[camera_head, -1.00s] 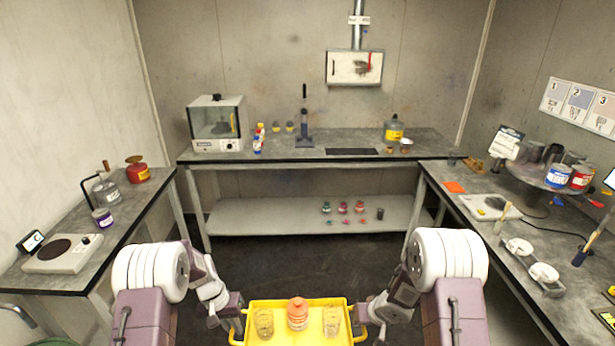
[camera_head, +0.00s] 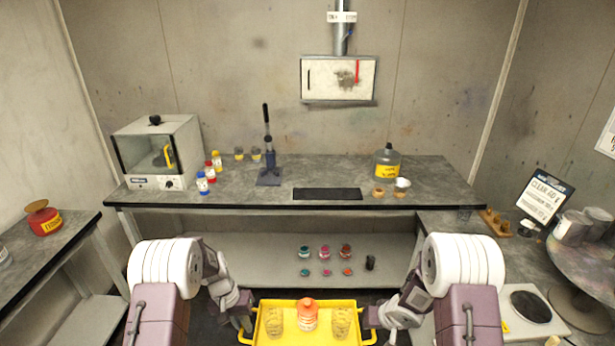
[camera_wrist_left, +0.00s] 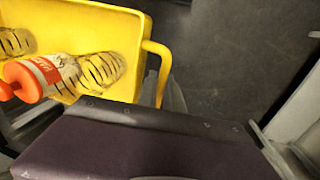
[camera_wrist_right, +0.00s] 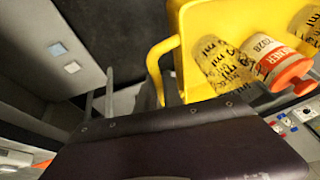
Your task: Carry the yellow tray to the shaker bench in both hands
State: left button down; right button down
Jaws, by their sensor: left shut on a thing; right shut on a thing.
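The yellow tray (camera_head: 290,339) is level between my two arms at the bottom of the head view. It carries an orange-capped bottle (camera_head: 307,315) in the middle, with a clear-yellow printed jar on each side (camera_head: 275,322), (camera_head: 341,322). My left gripper (camera_head: 246,326) is shut on the tray's left handle, which also shows in the left wrist view (camera_wrist_left: 160,62). My right gripper (camera_head: 371,324) is shut on the right handle, which shows in the right wrist view (camera_wrist_right: 158,62). The fingertips are mostly hidden in both wrist views.
The back bench (camera_head: 330,172) holds a clear-fronted cabinet (camera_head: 157,155), small bottles, a blue press (camera_head: 268,172), a dark mat (camera_head: 328,194) and a yellow-labelled jug (camera_head: 386,163). Small pots stand on its lower shelf (camera_head: 280,255). Side benches flank me left (camera_head: 60,245) and right (camera_head: 480,260).

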aim_at(324, 178)
jog(key=i+l, duration=1.3)
jog(key=i, duration=0.25)
jog(key=i+j, duration=0.25)
jog(key=i, duration=0.25)
jog(key=i+j, duration=0.3)
jog(key=i, duration=0.15)
jog(key=i+j, duration=0.25)
jog(key=i, duration=0.25)
